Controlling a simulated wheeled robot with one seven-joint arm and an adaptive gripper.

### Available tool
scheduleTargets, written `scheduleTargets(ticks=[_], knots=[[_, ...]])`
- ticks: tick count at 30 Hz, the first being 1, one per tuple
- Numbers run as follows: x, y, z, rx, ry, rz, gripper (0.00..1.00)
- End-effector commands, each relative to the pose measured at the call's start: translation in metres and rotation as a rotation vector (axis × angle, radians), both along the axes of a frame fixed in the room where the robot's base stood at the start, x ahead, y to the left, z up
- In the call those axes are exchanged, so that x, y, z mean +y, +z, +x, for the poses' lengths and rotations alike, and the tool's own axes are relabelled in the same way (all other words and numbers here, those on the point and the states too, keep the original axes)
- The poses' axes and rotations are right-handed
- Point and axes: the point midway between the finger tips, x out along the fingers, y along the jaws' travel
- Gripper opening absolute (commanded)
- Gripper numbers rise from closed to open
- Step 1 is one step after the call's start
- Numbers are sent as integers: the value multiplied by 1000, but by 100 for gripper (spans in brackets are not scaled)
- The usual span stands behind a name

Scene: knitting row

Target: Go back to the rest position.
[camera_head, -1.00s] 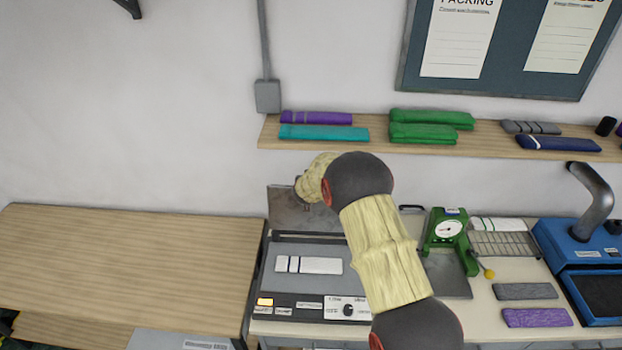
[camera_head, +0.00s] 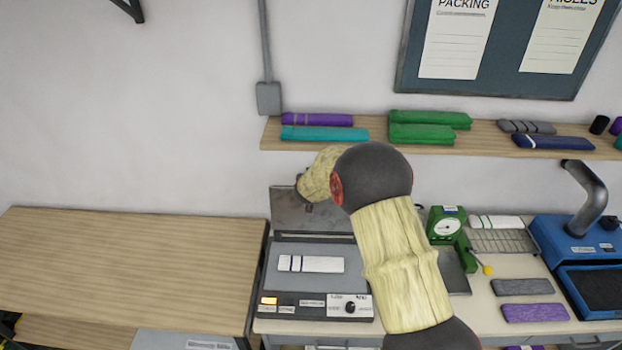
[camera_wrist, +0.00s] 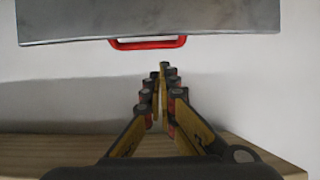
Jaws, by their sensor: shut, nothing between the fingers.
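My gripper (camera_wrist: 161,75) shows in the wrist view with its fingers together and nothing between them. A grey metal plate (camera_wrist: 225,18) with a red handle (camera_wrist: 148,43) is beyond and above the fingertips in that view; the fingers look apart from the handle. In the head view my arm reaches up over the bench, and its wrist end is in front of the raised grey lid (camera_head: 290,208) of a press-like machine (camera_head: 283,305). The gripper itself is hidden or too small to tell there.
A white folded piece with dark stripes (camera_head: 311,264) lies on the machine. A shelf (camera_head: 375,143) with folded fabrics runs along the wall. A green gauge device (camera_head: 446,226) and a blue machine (camera_head: 560,250) stand at the right. The wooden table (camera_head: 120,265) at the left is bare.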

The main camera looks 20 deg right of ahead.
Motion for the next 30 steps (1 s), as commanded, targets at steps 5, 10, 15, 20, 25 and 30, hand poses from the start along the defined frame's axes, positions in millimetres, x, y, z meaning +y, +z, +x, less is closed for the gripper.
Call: scheduleTargets(ticks=[5, 10, 15, 20, 25, 30], knots=[[9, 24, -21, -3, 3, 0, 0], [12, 34, -31, -1, 2, 0, 0], [13, 37, -34, -3, 0, 3, 0], [31, 22, -39, 36, 16, 103, 0], [70, -27, -81, 203, 102, 220, 0], [106, -35, -150, 383, 201, 315, 0]])
